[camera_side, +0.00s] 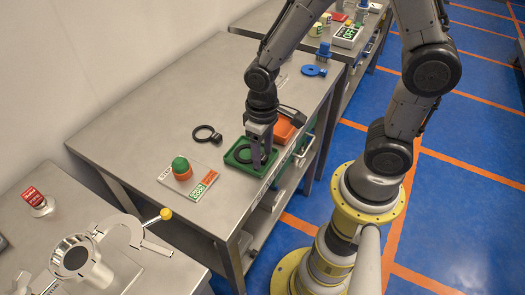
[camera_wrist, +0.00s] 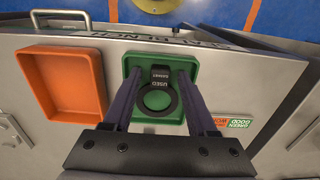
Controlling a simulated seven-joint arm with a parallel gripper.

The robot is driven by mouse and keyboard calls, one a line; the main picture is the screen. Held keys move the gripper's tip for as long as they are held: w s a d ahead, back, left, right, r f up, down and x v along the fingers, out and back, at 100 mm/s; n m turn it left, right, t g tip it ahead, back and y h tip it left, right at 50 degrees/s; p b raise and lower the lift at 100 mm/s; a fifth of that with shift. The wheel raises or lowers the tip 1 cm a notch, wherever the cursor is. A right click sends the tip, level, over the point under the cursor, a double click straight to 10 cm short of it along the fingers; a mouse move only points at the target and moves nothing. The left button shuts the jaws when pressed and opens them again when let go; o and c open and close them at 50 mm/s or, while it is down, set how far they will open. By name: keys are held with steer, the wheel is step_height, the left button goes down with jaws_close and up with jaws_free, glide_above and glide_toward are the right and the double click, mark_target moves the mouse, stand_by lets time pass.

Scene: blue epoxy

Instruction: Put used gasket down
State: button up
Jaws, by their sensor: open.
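The used gasket is a black ring with a tab marked USED (camera_wrist: 161,76). It lies in the green tray (camera_wrist: 182,122) in the wrist view. The green tray also shows in the side view (camera_side: 230,161), on the steel bench, where my gripper largely hides the gasket. My gripper (camera_wrist: 159,82) is open, its two fingers apart on either side of the gasket. In the side view my gripper (camera_side: 263,163) points down, low over the green tray. I cannot tell whether a finger touches the gasket.
An orange tray (camera_wrist: 70,78) stands beside the green one. Another black ring (camera_side: 206,133) lies on the bench (camera_side: 150,120). A plate with a green-topped button (camera_side: 181,168) and a green-orange sign (camera_side: 202,186) sits nearby. A blue disc (camera_side: 313,71) lies at the far end.

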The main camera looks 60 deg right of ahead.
mark_target(262, 157)
step_height(262, 157, up, 12)
steer(key=s+d+r+t, duration=0.4)
steer(key=s+r, duration=0.3)
steer(key=s, duration=0.2)
steer(key=shift+s+t, duration=0.2)
steer(key=shift+t, duration=0.6)
